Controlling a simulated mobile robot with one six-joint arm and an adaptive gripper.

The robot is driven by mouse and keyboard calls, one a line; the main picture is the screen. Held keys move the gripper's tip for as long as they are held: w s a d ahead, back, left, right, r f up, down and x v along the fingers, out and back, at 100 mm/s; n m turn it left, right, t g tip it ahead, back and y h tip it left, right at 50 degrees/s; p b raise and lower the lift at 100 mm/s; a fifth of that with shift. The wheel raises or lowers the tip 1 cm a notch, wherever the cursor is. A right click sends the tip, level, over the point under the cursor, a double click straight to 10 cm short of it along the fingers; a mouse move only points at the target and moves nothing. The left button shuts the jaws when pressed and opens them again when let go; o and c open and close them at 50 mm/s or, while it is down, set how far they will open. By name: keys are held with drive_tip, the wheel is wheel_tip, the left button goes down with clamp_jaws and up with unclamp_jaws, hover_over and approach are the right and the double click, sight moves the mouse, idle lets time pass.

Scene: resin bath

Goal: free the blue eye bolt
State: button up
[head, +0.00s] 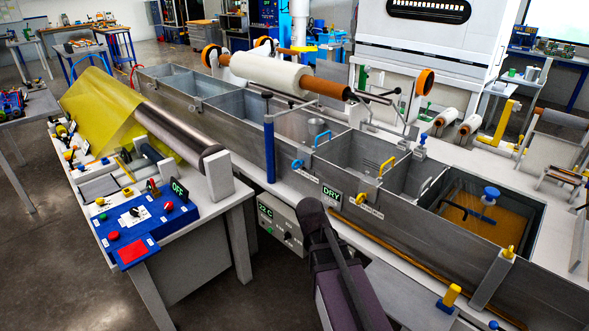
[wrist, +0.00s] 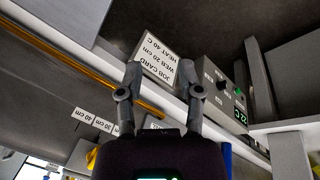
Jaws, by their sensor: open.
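The blue eye bolt (head: 297,164) shows as a small blue ring on the front wall of the long grey bath, left of the DRY sign. A divider plate with a blue handle (head: 322,137) stands in the bath just behind it. A yellow eye bolt (head: 360,199) sits farther right on the same wall. My gripper (wrist: 160,68) is open and empty in the wrist view, with a job card (wrist: 155,58) beyond its fingers. My arm rises in front of the bath in the head view, where the fingertips cannot be made out. The blue eye bolt is not recognisable in the wrist view.
A control box (head: 283,226) with a green display hangs below the bath's front edge. A blue post (head: 269,150) stands left of the blue eye bolt. Amber resin (head: 475,222) fills the right compartment. A table with a blue OFF panel (head: 140,225) stands at left.

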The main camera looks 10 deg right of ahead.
drive_tip(key=w+m+t+h+b, duration=0.2)
drive_tip(key=w+m+h+b, duration=0.15)
drive_tip(key=w, duration=0.65)
drive_tip(key=m+t+h+b, duration=0.5)
drive_tip(key=t+h+b, duration=0.2)
drive_tip(key=t+h, duration=0.1)
approach(296, 164)
drive_tip(key=v, duration=0.3)
drive_tip(key=shift+w+a, duration=0.1)
drive_tip(key=shift+a, duration=0.25)
drive_tip(key=shift+w+d, duration=0.1)
drive_tip(key=x, duration=1.3)
drive_tip(key=shift+w+d+f, duration=0.1)
drive_tip(key=shift+d+f, duration=0.1)
drive_tip(key=shift+d, duration=0.05)
clamp_jaws()
